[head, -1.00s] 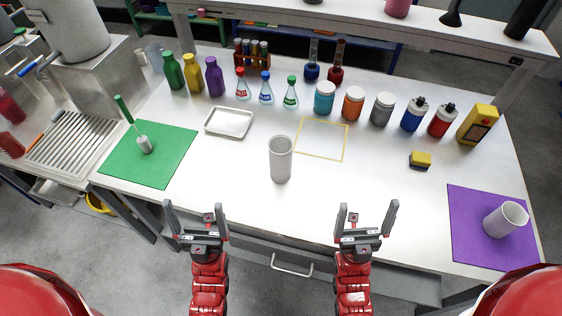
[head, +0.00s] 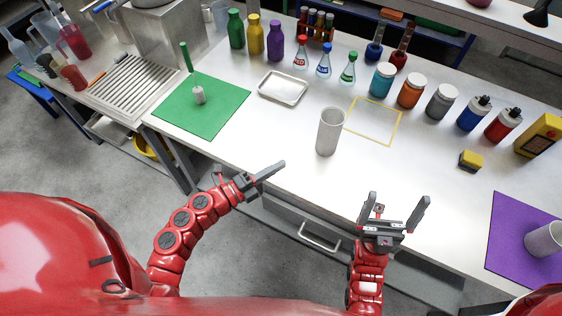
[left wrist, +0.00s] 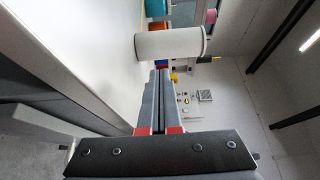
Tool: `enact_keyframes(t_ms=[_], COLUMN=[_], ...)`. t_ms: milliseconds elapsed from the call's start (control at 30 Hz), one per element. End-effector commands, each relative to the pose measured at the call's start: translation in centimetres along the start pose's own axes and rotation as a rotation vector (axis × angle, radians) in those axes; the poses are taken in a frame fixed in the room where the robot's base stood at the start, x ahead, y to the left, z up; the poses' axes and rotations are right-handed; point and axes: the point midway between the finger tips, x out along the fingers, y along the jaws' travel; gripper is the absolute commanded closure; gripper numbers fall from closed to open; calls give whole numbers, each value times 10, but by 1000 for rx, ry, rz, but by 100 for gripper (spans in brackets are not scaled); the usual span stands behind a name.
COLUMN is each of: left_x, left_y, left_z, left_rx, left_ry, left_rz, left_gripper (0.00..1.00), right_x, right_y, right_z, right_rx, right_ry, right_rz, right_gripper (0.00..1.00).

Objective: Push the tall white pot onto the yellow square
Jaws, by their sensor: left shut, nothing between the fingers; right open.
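The tall white pot (head: 328,133) stands upright on the white table, just front-left of the yellow square outline (head: 373,122). It also shows in the left wrist view (left wrist: 170,43), beyond the fingertips. My left gripper (head: 282,165) is shut and empty, low near the table's front edge, to the left of the pot and pointing toward the right. It is apart from the pot. In the left wrist view its fingers (left wrist: 161,75) are together.
A metal tray (head: 283,88) lies behind and left of the pot. A row of jars, including a teal one (head: 382,78), stands behind the square. A purple mat (head: 510,225) bears another white cup (head: 544,239).

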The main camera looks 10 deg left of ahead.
Motion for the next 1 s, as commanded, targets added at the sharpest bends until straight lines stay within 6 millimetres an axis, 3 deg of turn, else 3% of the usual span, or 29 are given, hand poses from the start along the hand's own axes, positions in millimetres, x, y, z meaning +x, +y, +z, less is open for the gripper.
enact_keyframes(t_ms=[300, 500, 700, 1000], left_x=[70, 102, 116, 117], left_y=[-6, -5, -2, -1], left_z=[1, 0, 0, -1], left_rx=[-2, -5, -5, -4], left_ry=[0, 1, 1, 1], left_rz=[-6, -6, -3, -3], left_gripper=[100, 100, 100, 100], right_x=[22, 32, 34, 34], right_y=[1, 2, 2, 2], right_z=[-4, -5, -6, -6], right_rx=[0, 0, 0, 0], right_ry=[0, 0, 0, 0], right_rz=[0, 0, 0, 0], right_gripper=[0, 0, 0, 0])
